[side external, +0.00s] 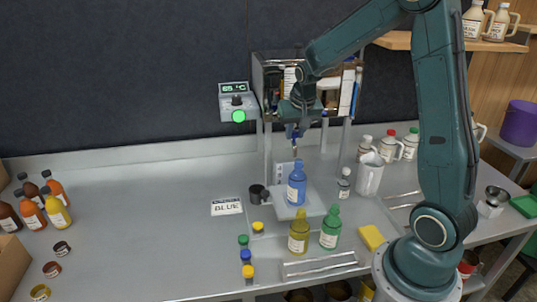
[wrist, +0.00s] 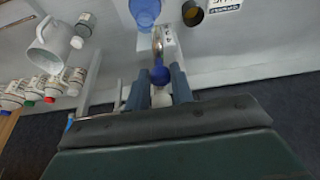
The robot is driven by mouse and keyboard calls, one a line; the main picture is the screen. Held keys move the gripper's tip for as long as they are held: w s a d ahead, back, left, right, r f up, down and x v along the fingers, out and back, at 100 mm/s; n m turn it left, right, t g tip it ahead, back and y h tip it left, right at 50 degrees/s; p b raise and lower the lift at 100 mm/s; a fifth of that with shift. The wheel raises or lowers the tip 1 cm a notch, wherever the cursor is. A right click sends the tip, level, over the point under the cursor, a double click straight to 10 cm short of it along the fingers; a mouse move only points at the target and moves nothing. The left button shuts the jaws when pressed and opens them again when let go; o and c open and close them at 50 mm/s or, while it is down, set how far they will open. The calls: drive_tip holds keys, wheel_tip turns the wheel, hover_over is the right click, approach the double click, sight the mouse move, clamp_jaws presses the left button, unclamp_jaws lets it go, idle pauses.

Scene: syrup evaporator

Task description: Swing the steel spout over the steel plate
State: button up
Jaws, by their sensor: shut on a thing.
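In the side external view, my gripper (side external: 293,132) is below the evaporator tank, above the blue bottle (side external: 297,187). In the wrist view, my gripper (wrist: 160,86) has its two fingers on either side of a blue knob (wrist: 160,75) and is shut on it. The short, shiny steel spout (wrist: 158,42) runs from this knob toward the blue bottle (wrist: 145,10). The spout is small and partly hidden by the gripper in the side view. The blue bottle stands upright on the pale steel plate (side external: 317,207).
A display box with a green button (side external: 239,116) hangs left of the tank (side external: 268,75). Yellow (side external: 299,235) and green (side external: 330,230) bottles stand in front of the plate. A dark cup (side external: 258,193) and a "BLUE" card (side external: 227,206) lie left. A white jug (side external: 369,178) stands right. The left counter is mostly clear.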

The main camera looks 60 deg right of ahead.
drive_tip(key=shift+s+d, duration=0.1)
drive_tip(key=shift+s, duration=0.05)
drive_tip(key=shift+s+d, duration=0.3)
drive_tip(key=shift+s, duration=0.05)
drive_tip(key=o, duration=0.6)
drive_tip(key=shift+c, duration=0.2)
drive_tip(key=shift+r, duration=0.1)
drive_tip(key=shift+v, duration=2.4)
drive_tip(key=shift+a, duration=0.1)
